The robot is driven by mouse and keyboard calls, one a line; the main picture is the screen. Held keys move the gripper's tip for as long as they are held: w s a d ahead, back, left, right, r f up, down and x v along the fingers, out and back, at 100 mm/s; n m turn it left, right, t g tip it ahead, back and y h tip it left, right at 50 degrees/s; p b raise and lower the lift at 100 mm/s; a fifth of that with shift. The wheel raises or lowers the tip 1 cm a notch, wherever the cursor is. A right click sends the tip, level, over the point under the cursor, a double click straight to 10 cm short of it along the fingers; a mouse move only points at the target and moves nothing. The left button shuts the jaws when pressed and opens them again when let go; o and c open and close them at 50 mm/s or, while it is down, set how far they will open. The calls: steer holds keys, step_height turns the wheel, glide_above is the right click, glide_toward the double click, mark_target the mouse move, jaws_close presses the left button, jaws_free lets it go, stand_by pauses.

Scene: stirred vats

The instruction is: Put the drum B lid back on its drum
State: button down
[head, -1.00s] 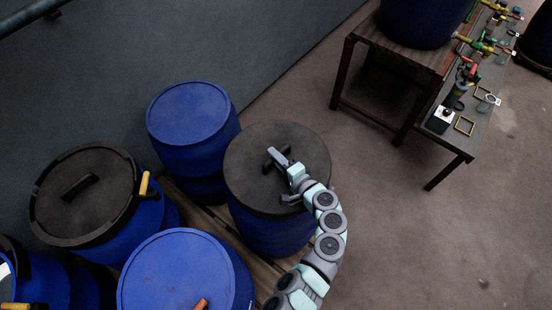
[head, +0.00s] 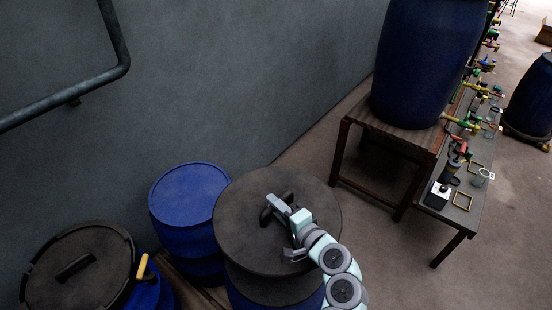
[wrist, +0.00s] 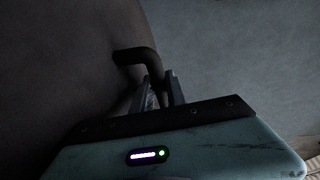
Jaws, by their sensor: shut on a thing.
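A round dark grey lid (head: 240,240) with a bar handle is held in my gripper (head: 280,206). My gripper is shut on the handle near the lid's middle. The lid looks nearly level and appears raised over a blue drum (head: 245,299), with a dark band showing between them. The exact gap is hard to tell. In the wrist view the bent black handle (wrist: 140,57) meets my fingers (wrist: 158,92), and the lid's surface (wrist: 60,60) fills the left. No drum label is readable.
A blue-topped drum (head: 190,188) stands close left of the lid. A drum with a dark lid (head: 75,265) and yellow lever is at lower left. The wall and pipe (head: 112,35) lie behind. A stand (head: 343,150) with a large vat is at right; floor between is clear.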

mark_target(265, 206)
steer(key=shift+w+a+f, duration=0.1)
steer(key=shift+w+a, duration=0.05)
steer(key=shift+a, duration=0.05)
steer(key=f+m+h, duration=0.1)
steer(key=a+f+m+t+h, duration=0.1)
steer(key=f+m+t+h, duration=0.1)
steer(key=shift+a+f+h, duration=0.25)
steer(key=shift+a+h, duration=0.05)
steer(key=s+f+m+h, duration=0.1)
steer(key=h, duration=0.1)
steer(key=s+d+f+m+h, duration=0.1)
steer(key=s+f, duration=0.1)
steer(key=s+d+f+m+t+h, duration=0.1)
steer(key=s+m+h, duration=0.1)
steer(key=shift+f+h, duration=0.3)
steer(key=s+r+p, duration=0.5)
steer(key=r+p, duration=0.5)
steer(key=p, duration=0.2)
steer(key=s+r+p, duration=0.5)
steer(key=r+p, duration=0.6)
steer(key=p, duration=0.2)
steer(key=shift+d+r, duration=0.15)
steer(key=shift+r, duration=0.1)
